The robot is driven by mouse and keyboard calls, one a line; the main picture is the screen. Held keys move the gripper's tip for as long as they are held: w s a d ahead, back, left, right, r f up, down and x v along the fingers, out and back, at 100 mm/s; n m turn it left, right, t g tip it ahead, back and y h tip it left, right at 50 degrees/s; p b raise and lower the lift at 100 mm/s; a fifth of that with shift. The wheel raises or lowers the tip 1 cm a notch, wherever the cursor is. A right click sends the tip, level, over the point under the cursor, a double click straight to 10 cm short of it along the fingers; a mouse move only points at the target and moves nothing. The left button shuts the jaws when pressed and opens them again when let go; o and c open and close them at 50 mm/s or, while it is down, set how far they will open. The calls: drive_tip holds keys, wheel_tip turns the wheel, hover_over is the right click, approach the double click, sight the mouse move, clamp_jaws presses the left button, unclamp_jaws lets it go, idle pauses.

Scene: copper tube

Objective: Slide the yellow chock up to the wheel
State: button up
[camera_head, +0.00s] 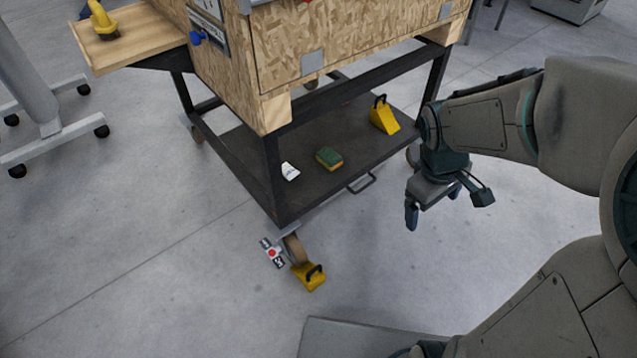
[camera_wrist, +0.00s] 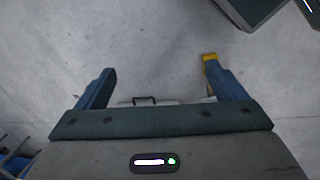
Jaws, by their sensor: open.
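A yellow chock (camera_head: 309,276) with a black handle lies on the floor at the cart's near corner. It is close beside the brown caster wheel (camera_head: 293,248); I cannot tell whether they touch. A second yellow chock (camera_head: 384,118) with a black handle sits on the cart's lower shelf. My gripper (camera_head: 447,206) is open and empty, to the right of the cart and well apart from the floor chock. In the wrist view, a yellow piece (camera_wrist: 209,57), apparently the floor chock, shows by the right finger, partly hidden behind it.
The cart's dark lower shelf (camera_head: 240,150) also holds a green and yellow sponge (camera_head: 329,158) and a white item (camera_head: 290,171).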

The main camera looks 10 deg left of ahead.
drive_tip(key=w+a+f+n+h, duration=0.1)
drive_tip(key=w+a+f+n, duration=0.4)
drive_tip(key=w+f+n, duration=0.5)
drive_tip(key=n+y+b, duration=0.1)
drive_tip(key=n+y, duration=0.2)
drive_tip(key=n, duration=2.4)
hover_over(309, 270)
wheel_tip(309, 270, down, 33)
drive_tip(key=shift+s+g, duration=0.1)
drive_tip(key=shift+g, duration=0.2)
wheel_tip(309, 270, down, 14)
drive_tip(key=b, duration=0.5)
drive_tip(key=shift+r+b, duration=0.15)
drive_tip(key=shift+b, duration=0.2)
